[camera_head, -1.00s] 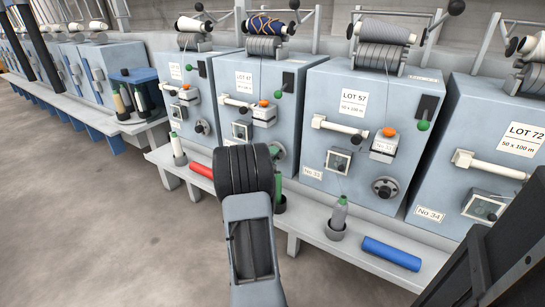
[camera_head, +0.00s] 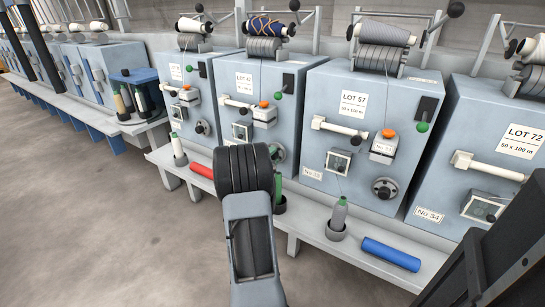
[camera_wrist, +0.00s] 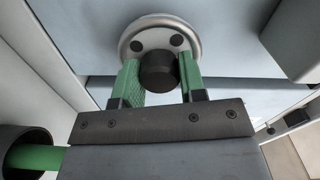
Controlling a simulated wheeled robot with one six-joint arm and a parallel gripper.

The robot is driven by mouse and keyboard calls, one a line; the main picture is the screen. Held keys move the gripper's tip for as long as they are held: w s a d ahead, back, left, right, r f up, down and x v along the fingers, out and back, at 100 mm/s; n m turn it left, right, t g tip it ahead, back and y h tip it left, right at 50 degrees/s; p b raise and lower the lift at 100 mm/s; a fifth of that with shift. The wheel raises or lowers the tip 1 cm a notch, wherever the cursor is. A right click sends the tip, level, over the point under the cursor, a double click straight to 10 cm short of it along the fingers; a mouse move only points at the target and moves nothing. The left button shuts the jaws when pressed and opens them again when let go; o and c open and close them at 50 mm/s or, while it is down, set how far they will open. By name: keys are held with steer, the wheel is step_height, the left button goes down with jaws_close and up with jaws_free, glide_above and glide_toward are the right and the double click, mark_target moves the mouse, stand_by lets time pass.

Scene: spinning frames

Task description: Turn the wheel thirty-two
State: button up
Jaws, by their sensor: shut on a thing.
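The wheel (camera_wrist: 160,22), a pale round disc with dark holes and a black knob (camera_wrist: 157,72), is on the front of the LOT 47 machine (camera_head: 243,95). In the head view the wheel (camera_head: 277,152) shows partly past my wrist. My gripper (camera_wrist: 159,68) has its green fingers on either side of the black knob and is shut on it. The number plate by this wheel is hidden. Another wheel (camera_head: 385,188) is on the LOT 57 machine (camera_head: 350,100).
A green cylinder (camera_wrist: 35,157) in a dark cup is close by at lower left in the wrist view. Open floor lies at left.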

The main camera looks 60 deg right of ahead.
steer(key=shift+f, duration=0.2)
steer(key=o, duration=0.7)
steer(key=shift+a+r, duration=0.1)
steer(key=shift+o, duration=1.1)
steer(key=shift+r, duration=0.1)
steer(key=a+p, duration=0.2)
steer(key=a, duration=1.1)
steer(key=shift+a, duration=0.35)
